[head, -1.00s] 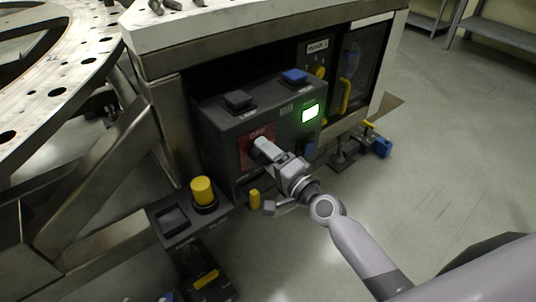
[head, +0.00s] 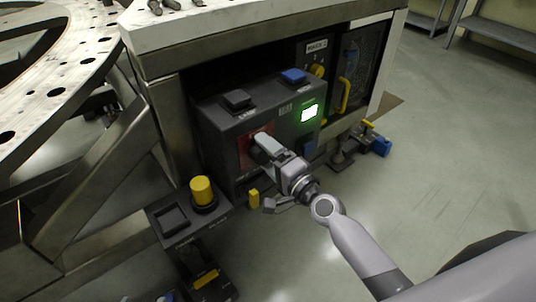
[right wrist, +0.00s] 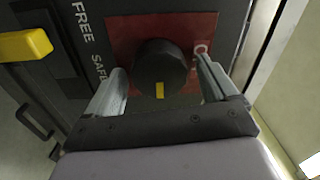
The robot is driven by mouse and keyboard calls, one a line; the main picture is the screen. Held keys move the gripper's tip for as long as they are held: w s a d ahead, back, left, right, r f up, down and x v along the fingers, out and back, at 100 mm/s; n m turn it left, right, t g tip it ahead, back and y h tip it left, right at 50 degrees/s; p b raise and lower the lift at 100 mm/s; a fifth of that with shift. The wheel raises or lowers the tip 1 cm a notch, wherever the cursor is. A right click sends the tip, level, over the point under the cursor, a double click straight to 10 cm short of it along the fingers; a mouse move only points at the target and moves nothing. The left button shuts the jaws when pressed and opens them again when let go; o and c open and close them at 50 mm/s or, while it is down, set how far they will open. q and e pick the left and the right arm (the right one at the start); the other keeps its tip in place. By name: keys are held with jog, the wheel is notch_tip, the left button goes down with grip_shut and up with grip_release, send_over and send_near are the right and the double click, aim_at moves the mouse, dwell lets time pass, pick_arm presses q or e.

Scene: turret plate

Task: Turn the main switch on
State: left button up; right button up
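The main switch appears to be the round black knob (right wrist: 160,66) with a yellow mark, set on a red plate (right wrist: 118,38). The yellow mark points toward the bottom of the right wrist view. My right gripper (right wrist: 163,80) is open, one finger on each side of the knob, with a small gap visible on both sides. In the head view the right gripper (head: 265,146) is in front of the red plate (head: 244,154), hiding most of the knob. The lettering right of the knob is partly covered by a finger. My left gripper is not in view.
The dark control box (head: 217,130) carries a black button (head: 237,99), a blue button (head: 294,76) and a lit green lamp (head: 309,113). A yellow button (head: 202,189) stands on a lower box at left. A yellow handle (head: 344,95) is farther right.

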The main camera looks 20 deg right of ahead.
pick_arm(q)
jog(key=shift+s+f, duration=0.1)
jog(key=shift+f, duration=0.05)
pick_arm(e)
jog(key=v, duration=0.7)
jog(key=shift+r, duration=0.1)
dwell(0.3)
jog(key=s+a+f+n+g+h, duration=0.1)
jog(key=s+f+n+g, duration=0.2)
jog(key=s+f+n, duration=0.35)
jog(key=s+a+f+n+g+h, duration=0.1)
jog(key=s+f+n+g, duration=0.2)
jog(key=s+n, duration=0.55)
pick_arm(q)
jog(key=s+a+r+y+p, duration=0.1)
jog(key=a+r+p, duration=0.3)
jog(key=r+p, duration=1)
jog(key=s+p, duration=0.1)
jog(key=p, duration=0.7)
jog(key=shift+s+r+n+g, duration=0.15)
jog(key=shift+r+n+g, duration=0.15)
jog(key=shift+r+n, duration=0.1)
pick_arm(e)
jog(key=s+d+r+h, duration=0.1)
jog(key=d+r, duration=0.1)
jog(key=r, duration=0.5)
jog(key=s+d+r+h, duration=0.1)
jog(key=s+r, duration=0.1)
jog(key=r, duration=0.5)
jog(key=shift+d+g, duration=0.4)
